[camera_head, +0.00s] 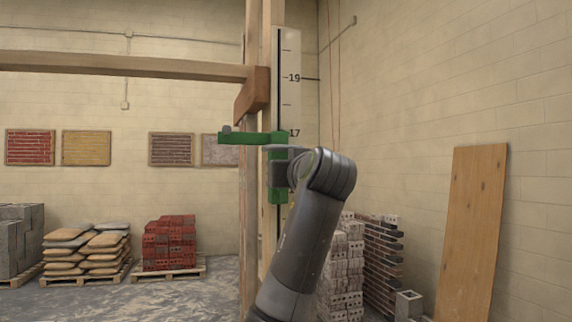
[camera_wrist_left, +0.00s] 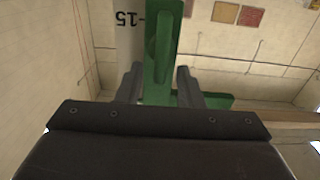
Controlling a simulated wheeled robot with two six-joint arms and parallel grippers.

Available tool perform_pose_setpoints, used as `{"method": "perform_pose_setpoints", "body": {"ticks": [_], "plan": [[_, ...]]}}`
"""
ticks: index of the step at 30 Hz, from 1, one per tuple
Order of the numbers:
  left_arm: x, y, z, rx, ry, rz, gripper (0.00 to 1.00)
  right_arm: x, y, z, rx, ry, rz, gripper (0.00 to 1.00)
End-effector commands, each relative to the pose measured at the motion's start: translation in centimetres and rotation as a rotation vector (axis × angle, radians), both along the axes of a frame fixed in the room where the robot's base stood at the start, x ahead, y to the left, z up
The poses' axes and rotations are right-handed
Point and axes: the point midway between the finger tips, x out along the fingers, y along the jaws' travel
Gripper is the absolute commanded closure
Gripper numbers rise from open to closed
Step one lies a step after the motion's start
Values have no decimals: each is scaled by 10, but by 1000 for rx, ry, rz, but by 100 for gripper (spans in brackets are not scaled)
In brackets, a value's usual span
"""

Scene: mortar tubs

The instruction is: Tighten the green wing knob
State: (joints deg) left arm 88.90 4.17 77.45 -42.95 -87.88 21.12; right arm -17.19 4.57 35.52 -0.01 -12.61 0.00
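A green bracket (camera_head: 279,195) sits on an upright scale board (camera_head: 290,50) fixed to a wooden post; its green arm reaches left, just below the 17 mark. In the left wrist view, the long green wing knob (camera_wrist_left: 163,45) stands out from the green plate, lengthwise in the picture. My left gripper (camera_wrist_left: 160,70) is open, with one dark finger on each side of the knob. I cannot tell whether either finger touches it. In the head view my left gripper (camera_head: 284,168) is in front of the bracket and hides the knob. My right gripper is out of view.
A wooden beam (camera_head: 120,66) joins the post at the upper left. Brick stacks (camera_head: 342,270) stand on the floor behind my arm. A plank (camera_head: 472,230) leans on the right wall. Bagged sacks (camera_head: 85,250) and red bricks (camera_head: 168,243) sit on pallets at left.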

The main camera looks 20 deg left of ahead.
Motion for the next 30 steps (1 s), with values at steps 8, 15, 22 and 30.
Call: {"method": "perform_pose_setpoints", "body": {"ticks": [8,15,22,30], "plan": [[3,2,-1,-1,-1,-1,66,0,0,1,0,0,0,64],[3,2,-1,0,0,-1,89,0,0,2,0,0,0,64],[3,2,0,0,0,-1,100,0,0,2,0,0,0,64],[3,0,-1,38,26,-1,100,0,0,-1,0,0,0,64]]}}
